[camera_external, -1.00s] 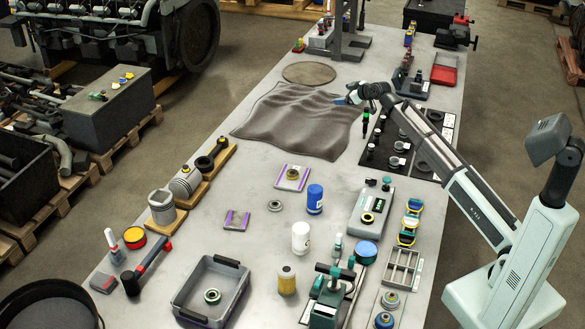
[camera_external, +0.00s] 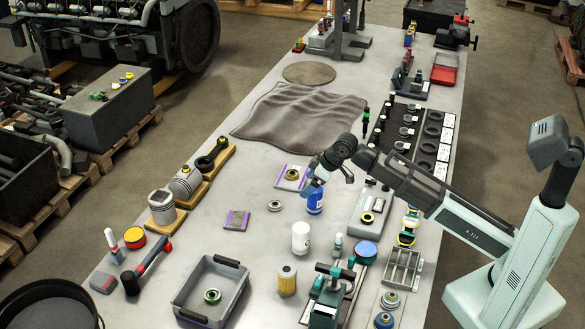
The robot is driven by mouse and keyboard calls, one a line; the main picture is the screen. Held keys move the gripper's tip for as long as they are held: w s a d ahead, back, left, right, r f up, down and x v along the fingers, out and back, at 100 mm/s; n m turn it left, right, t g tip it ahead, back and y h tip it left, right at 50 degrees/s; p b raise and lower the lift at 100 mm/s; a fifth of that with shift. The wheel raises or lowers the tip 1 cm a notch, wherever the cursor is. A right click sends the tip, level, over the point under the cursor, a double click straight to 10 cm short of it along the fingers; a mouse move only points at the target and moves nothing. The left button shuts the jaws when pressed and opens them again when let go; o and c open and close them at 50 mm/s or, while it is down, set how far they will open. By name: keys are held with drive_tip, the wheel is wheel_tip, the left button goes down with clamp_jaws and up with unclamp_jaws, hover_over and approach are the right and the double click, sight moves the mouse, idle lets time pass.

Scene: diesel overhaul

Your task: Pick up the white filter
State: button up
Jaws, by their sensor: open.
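The white filter (camera_external: 300,238) is a white cylinder standing upright near the middle of the bench. A blue filter (camera_external: 314,203) stands upright behind it. My gripper (camera_external: 311,190) is open, at the top of the blue filter in the picture, up and to the right of the white filter's top. It is apart from the white filter. Its fingers are small here, and I cannot tell whether they touch the blue filter. The white filter is in full view.
A yellow filter (camera_external: 287,280) stands in front of the white filter, and a green-handled device (camera_external: 330,290) stands to its right front. A grey tray (camera_external: 187,296) lies front left. The bench is clear just left of the white filter.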

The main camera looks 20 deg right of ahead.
drive_tip(key=g+h, duration=0.1)
drive_tip(key=g, duration=0.1)
approach(301, 236)
drive_tip(key=w+d, duration=0.2)
drive_tip(key=d, duration=0.1)
drive_tip(key=shift+n, duration=0.3)
drive_tip(key=shift+a+x, duration=0.2)
drive_tip(key=shift+x, duration=6.7)
drive_tip(key=shift+r, duration=0.1)
drive_tip(key=shift+c, duration=0.3)
drive_tip(key=c, duration=1.2)
